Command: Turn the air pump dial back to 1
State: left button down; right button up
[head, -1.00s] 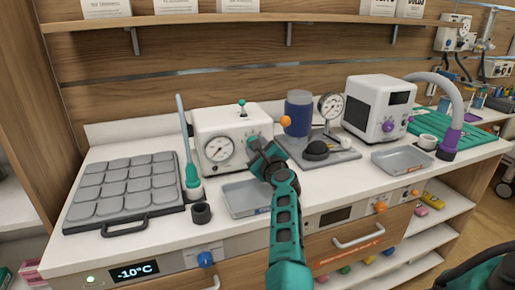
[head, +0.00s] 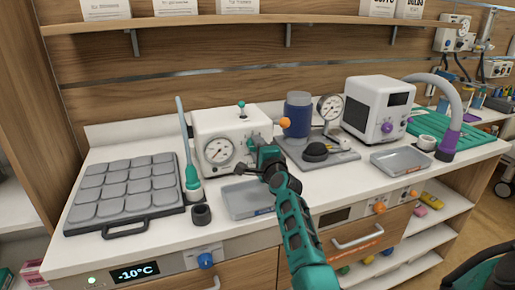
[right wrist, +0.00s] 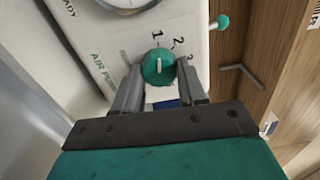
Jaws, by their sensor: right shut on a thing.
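The air pump is a white box (head: 213,122) with a round gauge (head: 219,151) and a green-topped switch (head: 242,103) on top. Its green dial (right wrist: 158,70) shows in the right wrist view, beside printed 1, 2 and 3. The dial's white mark stands nearly upright in that view and points at about the 1. My right gripper (right wrist: 158,82) is shut on the dial, with one grey finger on each side. In the head view my right gripper (head: 258,147) covers part of the box's front right. My left gripper is not in view.
A grey tray (head: 237,211) lies just below my right gripper. A blue cylinder (head: 297,112) with an orange knob stands close on the right. A green-based wand (head: 192,177) and a dark padded plate (head: 75,223) are on the left. A shelf runs above.

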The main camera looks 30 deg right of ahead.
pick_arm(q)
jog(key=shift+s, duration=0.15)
pick_arm(e)
jog(key=shift+r+n, duration=0.1)
jog(key=shift+n, duration=0.3)
jog(key=o, duration=1.1)
